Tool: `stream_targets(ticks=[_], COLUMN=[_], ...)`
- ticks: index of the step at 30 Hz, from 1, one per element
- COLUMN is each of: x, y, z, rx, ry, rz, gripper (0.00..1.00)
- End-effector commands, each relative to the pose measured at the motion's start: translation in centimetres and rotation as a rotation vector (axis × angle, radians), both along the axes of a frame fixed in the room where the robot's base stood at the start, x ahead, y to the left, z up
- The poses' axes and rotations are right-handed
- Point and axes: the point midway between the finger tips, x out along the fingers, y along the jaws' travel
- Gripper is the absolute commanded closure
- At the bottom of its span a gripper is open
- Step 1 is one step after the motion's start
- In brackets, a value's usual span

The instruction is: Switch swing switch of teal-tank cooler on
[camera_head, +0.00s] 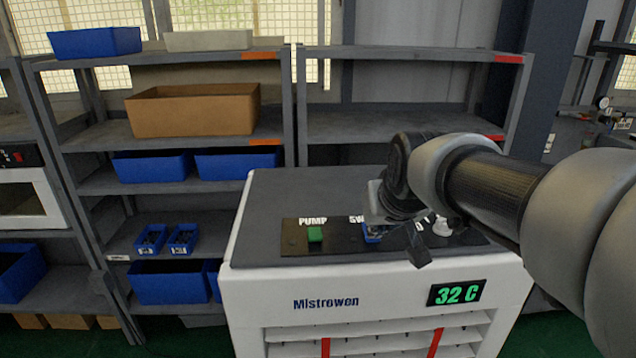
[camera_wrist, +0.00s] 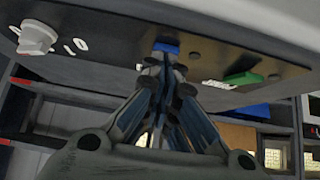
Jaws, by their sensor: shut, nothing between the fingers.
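The white cooler (camera_head: 300,275) with a dark top stands in front of me, marked "Mistrowen"; I see no teal tank. Its dark panel (camera_head: 345,245) holds a green switch (camera_head: 315,234) under "PUMP" and a white knob (camera_head: 441,226) at the right. In the wrist view the green switch (camera_wrist: 243,78), a blue switch (camera_wrist: 166,47) and the knob (camera_wrist: 36,37) show, in reversed order. My gripper (camera_wrist: 164,62) is shut and empty, its tips close by the blue switch; contact cannot be told. In the head view my gripper hides much of the "SW..." label and the switch below it.
Shelves (camera_head: 290,100) with blue bins (camera_head: 152,167) and a brown box (camera_head: 193,110) stand behind and left. The cooler's top behind the panel is clear at the left.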

Motion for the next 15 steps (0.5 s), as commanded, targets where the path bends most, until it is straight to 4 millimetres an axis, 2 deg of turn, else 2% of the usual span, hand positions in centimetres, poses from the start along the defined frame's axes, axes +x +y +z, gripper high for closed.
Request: stream_targets(ticks=[15], x=[1.5], y=[0.0], z=[0.7], rx=[0.000], ry=[0.001], rz=[0.000], gripper=[1.00])
